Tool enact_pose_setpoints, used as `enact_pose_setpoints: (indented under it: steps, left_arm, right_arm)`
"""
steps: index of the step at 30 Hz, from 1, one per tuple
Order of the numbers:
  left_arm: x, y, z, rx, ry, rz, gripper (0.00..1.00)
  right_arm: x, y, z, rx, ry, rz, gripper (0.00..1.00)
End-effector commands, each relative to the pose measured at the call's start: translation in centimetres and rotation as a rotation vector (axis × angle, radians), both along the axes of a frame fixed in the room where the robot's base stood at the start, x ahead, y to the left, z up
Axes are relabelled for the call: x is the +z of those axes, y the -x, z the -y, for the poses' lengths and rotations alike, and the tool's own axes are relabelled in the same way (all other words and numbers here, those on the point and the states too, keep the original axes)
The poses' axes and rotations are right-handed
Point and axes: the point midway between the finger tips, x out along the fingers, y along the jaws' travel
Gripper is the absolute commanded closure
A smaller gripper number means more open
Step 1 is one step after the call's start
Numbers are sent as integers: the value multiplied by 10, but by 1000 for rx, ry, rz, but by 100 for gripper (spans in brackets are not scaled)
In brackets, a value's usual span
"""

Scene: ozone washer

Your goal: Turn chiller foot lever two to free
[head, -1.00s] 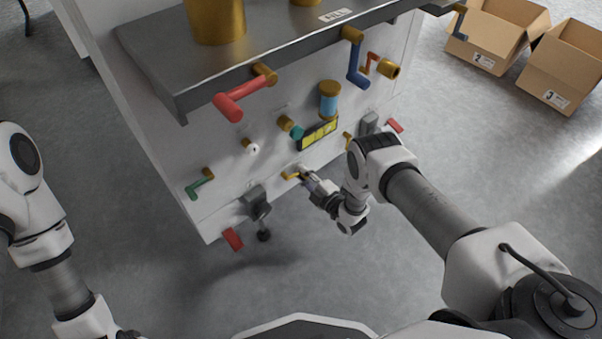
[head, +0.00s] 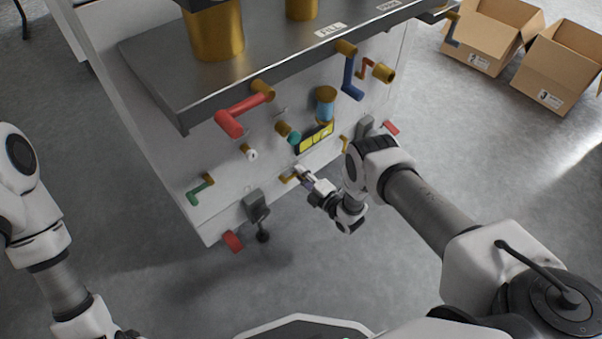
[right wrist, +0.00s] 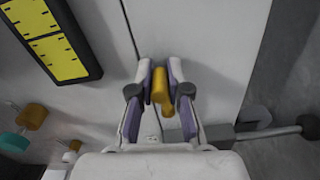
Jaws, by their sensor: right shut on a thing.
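The washer cabinet (head: 160,150) carries several levers. My right gripper (head: 298,173) is low at its front panel, shut on a small yellow lever (head: 287,178). In the right wrist view, the gripper (right wrist: 161,85) has a finger on each side of the yellow lever (right wrist: 158,84). Red foot levers show low on the cabinet, one at the near left (head: 233,241) and one at the far right (head: 391,128), by grey foot housings. I cannot tell which lever bears the number two. My left gripper is outside the view.
Above my right gripper are a yellow display (head: 315,138), a teal knob (head: 293,137), a red lever (head: 240,112) and a blue lever (head: 350,80). A green lever (head: 198,190) is at left. Open cardboard boxes (head: 485,35) stand at upper right. The grey floor in front is clear.

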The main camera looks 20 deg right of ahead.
Motion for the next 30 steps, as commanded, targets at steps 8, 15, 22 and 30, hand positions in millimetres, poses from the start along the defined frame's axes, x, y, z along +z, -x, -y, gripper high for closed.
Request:
enact_pose_setpoints:
  steps: [8,15,22,30]
  left_arm:
    - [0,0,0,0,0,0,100]
    - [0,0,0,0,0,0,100]
    - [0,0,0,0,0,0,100]
    - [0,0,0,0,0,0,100]
  right_arm:
    - [0,0,0,1,-1,0,57]
    - [0,6,2,0,-1,-1,57]
    - [-1,52,20,-2,-1,-5,57]
    - [0,106,39,-1,-1,-3,57]
